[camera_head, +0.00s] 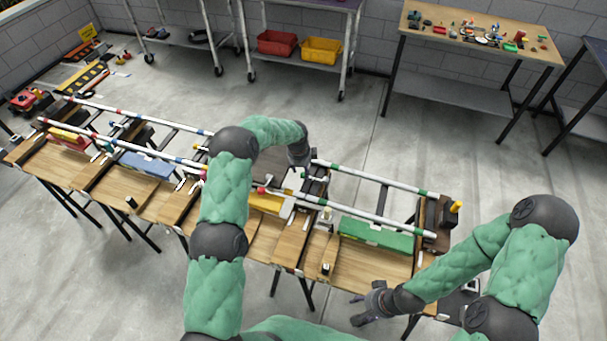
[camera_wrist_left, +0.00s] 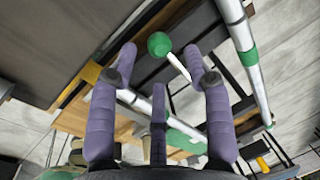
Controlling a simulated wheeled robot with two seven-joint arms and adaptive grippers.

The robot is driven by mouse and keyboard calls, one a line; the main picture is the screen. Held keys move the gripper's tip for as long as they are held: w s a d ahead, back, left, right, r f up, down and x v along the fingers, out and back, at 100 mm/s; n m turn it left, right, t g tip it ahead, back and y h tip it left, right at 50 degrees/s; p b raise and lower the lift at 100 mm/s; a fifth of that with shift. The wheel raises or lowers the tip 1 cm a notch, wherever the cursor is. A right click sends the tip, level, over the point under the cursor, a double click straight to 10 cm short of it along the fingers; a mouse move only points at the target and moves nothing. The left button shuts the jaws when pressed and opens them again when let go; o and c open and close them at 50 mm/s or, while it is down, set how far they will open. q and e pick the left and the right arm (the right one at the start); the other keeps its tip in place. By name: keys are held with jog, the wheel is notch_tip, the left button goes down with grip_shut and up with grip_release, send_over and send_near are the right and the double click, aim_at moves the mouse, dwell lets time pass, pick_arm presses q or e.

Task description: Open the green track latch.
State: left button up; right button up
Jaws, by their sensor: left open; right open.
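The green track latch shows in the left wrist view as a round green knob (camera_wrist_left: 159,44) on a short white rod. My left gripper (camera_wrist_left: 160,62) has its purple fingers spread, with the knob just past the fingertips and between them; I see no contact. In the head view my left gripper (camera_head: 307,184) hangs over the track near the green-banded rails, and the latch is too small or hidden to make out there. My right gripper (camera_head: 372,302) is open and empty, in front of the table's near right edge.
White rails (camera_head: 376,221) with green bands run above the wooden table (camera_head: 373,262). A long green block (camera_head: 376,236) lies below them. A yellow piece (camera_head: 270,203) is left of it. Dark posts and plates stand close around the left fingers.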

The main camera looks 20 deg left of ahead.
aim_at(303, 174)
pick_arm(q)
jog(key=shift+w+f, duration=0.2)
jog(key=shift+f, duration=0.9)
jog(key=shift+w+f, duration=0.2)
jog(key=shift+f, duration=0.85)
jog(key=shift+d, duration=0.1)
grip_shut()
